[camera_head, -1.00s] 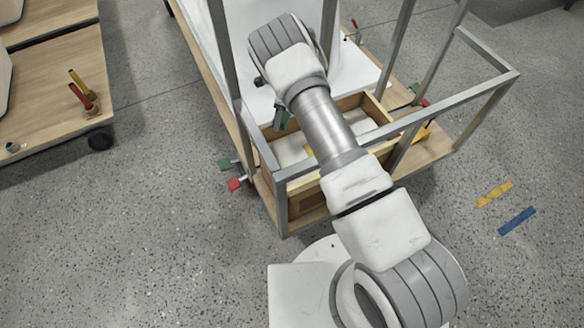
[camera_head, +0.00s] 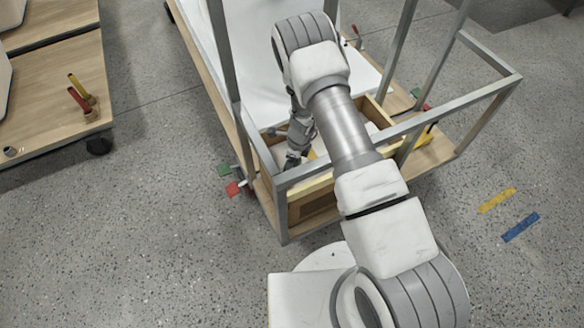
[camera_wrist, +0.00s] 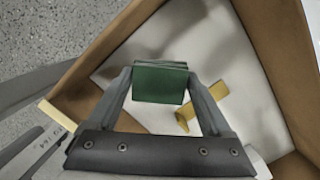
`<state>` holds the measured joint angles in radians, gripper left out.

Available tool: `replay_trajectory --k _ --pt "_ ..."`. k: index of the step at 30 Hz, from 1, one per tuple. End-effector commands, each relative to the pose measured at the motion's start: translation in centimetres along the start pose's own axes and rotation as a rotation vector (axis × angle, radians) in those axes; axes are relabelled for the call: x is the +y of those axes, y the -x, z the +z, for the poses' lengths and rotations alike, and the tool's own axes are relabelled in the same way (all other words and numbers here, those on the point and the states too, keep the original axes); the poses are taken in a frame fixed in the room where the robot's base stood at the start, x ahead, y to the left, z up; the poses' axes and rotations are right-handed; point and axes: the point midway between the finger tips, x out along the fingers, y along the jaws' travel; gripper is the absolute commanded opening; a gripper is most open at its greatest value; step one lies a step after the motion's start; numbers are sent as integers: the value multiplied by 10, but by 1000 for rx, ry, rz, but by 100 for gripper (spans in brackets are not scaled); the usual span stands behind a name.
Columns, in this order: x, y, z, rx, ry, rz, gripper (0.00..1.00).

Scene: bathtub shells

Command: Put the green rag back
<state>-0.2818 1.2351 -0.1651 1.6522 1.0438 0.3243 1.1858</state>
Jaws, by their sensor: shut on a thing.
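The green rag (camera_wrist: 160,82) is a dark green folded piece in the wrist view, pinched between the two fingertips of my gripper (camera_wrist: 160,86). Below it is a wooden box (camera_wrist: 280,60) with a pale floor. In the head view, my gripper (camera_head: 291,162) points down into the left part of this box (camera_head: 312,184), which sits inside the metal frame of a cart. The rag is mostly hidden there. From these views I cannot tell whether it touches the box floor.
A yellow piece (camera_wrist: 204,106) lies on the box floor, just right of the rag. Metal uprights and rails (camera_head: 400,128) surround the box. Red (camera_head: 233,188) and green (camera_head: 224,170) ends stick out at the cart's left side. Another wooden cart (camera_head: 50,70) stands at the left.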

Motion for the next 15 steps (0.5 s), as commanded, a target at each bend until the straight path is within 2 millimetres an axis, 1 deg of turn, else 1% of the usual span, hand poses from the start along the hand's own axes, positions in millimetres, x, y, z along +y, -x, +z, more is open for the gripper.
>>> replay_trajectory --k 1,3,5,12,15 --pt "0 -12 -2 0 -1 1 39" --pt "0 -23 -4 1 -2 1 39" --pt "0 -29 -5 1 -2 0 39" --pt "-1 -29 -4 0 -1 -1 39" --pt "0 -32 -5 0 -1 0 39"
